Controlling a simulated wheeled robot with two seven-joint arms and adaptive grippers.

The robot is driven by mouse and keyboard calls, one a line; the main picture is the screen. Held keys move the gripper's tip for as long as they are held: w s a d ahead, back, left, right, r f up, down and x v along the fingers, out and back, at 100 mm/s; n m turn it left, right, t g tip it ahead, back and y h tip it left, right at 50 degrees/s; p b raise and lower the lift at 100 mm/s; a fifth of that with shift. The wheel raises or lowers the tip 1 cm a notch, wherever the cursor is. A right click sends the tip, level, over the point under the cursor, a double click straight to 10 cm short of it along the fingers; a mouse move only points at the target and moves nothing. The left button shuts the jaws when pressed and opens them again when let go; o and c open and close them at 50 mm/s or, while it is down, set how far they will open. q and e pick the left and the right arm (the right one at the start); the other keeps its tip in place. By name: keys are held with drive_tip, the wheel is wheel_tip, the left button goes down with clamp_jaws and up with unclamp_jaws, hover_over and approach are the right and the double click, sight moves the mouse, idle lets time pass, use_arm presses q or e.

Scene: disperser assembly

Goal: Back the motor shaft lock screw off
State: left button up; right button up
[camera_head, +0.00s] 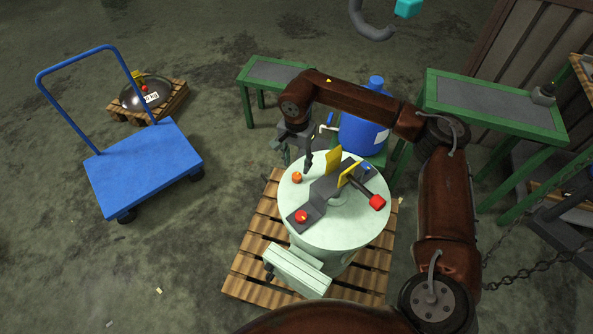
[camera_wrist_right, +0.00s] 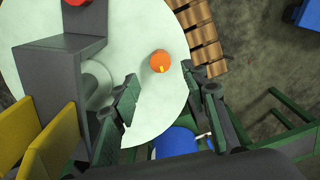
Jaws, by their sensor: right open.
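A small orange knob (camera_head: 297,177) stands on the round pale lid (camera_head: 350,234), left of a grey bracket (camera_head: 325,187). In the right wrist view the knob (camera_wrist_right: 161,61) has a yellow mark. I cannot tell for certain which knob is the lock screw. My left gripper is out of view.
Yellow plates (camera_head: 333,160) stand up from the bracket close to my right gripper. The lidded drum stands on a wooden pallet (camera_head: 248,255). A blue drum (camera_head: 360,135) and green tables (camera_head: 495,105) are behind it. A blue trolley (camera_head: 142,168) is at the left; floor between is clear.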

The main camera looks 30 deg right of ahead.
sight(297, 175)
wheel_tip(297, 175, up, 5)
drive_tip(key=shift+r, duration=0.15)
idle(0.5)
